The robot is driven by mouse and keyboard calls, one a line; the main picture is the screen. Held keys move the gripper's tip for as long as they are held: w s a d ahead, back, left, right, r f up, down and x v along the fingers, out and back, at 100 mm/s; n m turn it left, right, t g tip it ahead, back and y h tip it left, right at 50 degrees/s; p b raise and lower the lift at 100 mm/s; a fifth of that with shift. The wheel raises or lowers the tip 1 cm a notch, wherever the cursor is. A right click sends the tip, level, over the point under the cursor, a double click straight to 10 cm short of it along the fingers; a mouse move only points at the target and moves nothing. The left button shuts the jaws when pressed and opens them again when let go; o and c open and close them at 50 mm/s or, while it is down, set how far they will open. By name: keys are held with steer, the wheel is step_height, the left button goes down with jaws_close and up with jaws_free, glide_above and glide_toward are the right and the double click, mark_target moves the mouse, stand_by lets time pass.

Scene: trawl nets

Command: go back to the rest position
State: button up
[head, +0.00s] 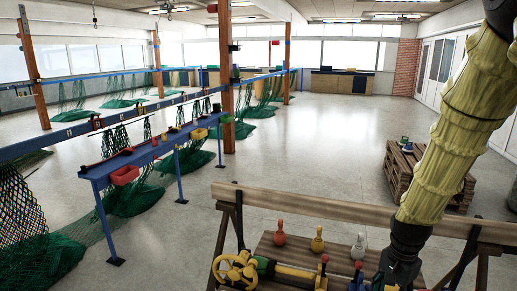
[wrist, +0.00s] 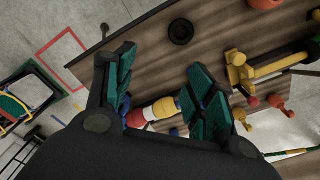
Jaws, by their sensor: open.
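My gripper (head: 385,278) is low at the bottom right of the head view, over the near wooden bench, with my yellow-sleeved arm above it. In the wrist view my gripper (wrist: 162,62) shows its two green-padded fingers spread apart, with a clear gap between the tips. A red, white and yellow object (wrist: 158,109) shows between and beyond the fingers, lower down. Whether it touches them I cannot tell. Nothing is visibly gripped at the tips.
The wooden bench (head: 330,211) carries red (head: 280,233), yellow (head: 317,240) and white (head: 357,247) pin-shaped pieces and a yellow handwheel (head: 235,268). A black ring (wrist: 180,31) lies on the wood. Pallets (head: 400,175) stand behind right. Open floor (head: 310,135) lies beyond.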

steer(key=s+a+f+n, duration=0.25)
steer(key=s+f, duration=0.25)
steer(key=f, duration=0.5)
steer(key=s+a+f+n, duration=0.2)
steer(key=s+f+n, duration=0.15)
steer(key=f, duration=0.65)
steer(key=s+a+f+n, duration=0.35)
steer(key=s+f, duration=0.25)
steer(key=s, duration=0.4)
steer(key=s+a+f+n, duration=0.3)
steer(key=s+a+f, duration=0.1)
steer(key=s+f, duration=0.4)
step_height(320, 180, down, 9)
steer(key=s+b, duration=0.1)
steer(key=b, duration=0.9)
steer(key=shift+d, duration=0.3)
